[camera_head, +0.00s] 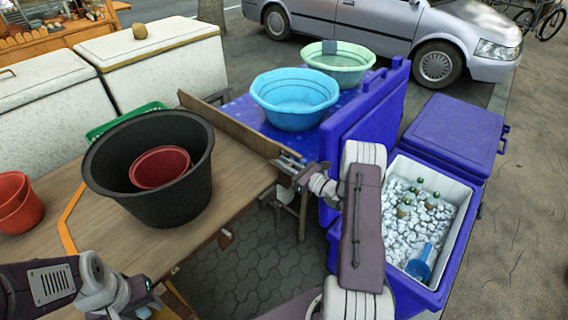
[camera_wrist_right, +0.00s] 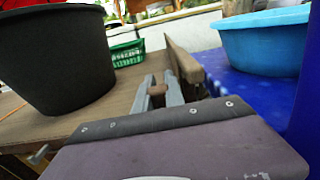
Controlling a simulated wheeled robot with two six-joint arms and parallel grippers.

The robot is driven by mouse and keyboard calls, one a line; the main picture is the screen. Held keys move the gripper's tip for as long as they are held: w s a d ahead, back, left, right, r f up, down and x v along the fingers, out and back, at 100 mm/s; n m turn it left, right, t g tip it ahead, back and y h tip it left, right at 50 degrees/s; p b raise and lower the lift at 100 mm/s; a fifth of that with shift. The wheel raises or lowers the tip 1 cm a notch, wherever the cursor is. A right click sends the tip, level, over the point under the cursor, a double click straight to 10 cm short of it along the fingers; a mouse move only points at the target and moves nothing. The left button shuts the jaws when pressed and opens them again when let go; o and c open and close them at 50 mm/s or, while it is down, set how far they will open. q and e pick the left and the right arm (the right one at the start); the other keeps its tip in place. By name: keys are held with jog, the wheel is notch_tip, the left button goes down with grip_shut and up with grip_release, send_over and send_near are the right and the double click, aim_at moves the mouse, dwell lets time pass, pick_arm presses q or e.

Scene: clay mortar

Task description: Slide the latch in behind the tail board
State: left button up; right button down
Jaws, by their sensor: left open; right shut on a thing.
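The tail board (camera_head: 235,128) is a long, thin wooden board standing on edge along the right side of the wooden table. It also shows in the right wrist view (camera_wrist_right: 183,64), just beyond my right gripper. My right gripper (camera_head: 287,168) is at the near end of the board. In the right wrist view its fingers (camera_wrist_right: 157,92) are shut on a small brown wooden piece, which appears to be the latch (camera_wrist_right: 156,89). Most of the latch is hidden, and I cannot tell whether it touches the board. My left gripper (camera_head: 150,304) is open and empty at the bottom left, near the table's front edge.
A large black tub (camera_head: 105,172) with a red bucket (camera_head: 160,167) inside stands on the table (camera_head: 232,170). A blue basin (camera_head: 294,101) stands on the blue surface beyond the board. An open blue cooler (camera_head: 458,235) of ice is at the right. Red buckets (camera_head: 18,205) stand at left.

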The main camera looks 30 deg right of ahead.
dwell(0.9)
jog(key=shift+w+a+f+b, duration=0.1)
jog(key=shift+w+a+b, duration=0.05)
jog(key=shift+w+b, duration=0.15)
jog(key=shift+w, duration=0.15)
jog(key=shift+r, duration=0.2)
jog(key=c, duration=1.7)
grip_release()
jog(key=shift+w+a+f, duration=0.1)
jog(key=v, duration=0.9)
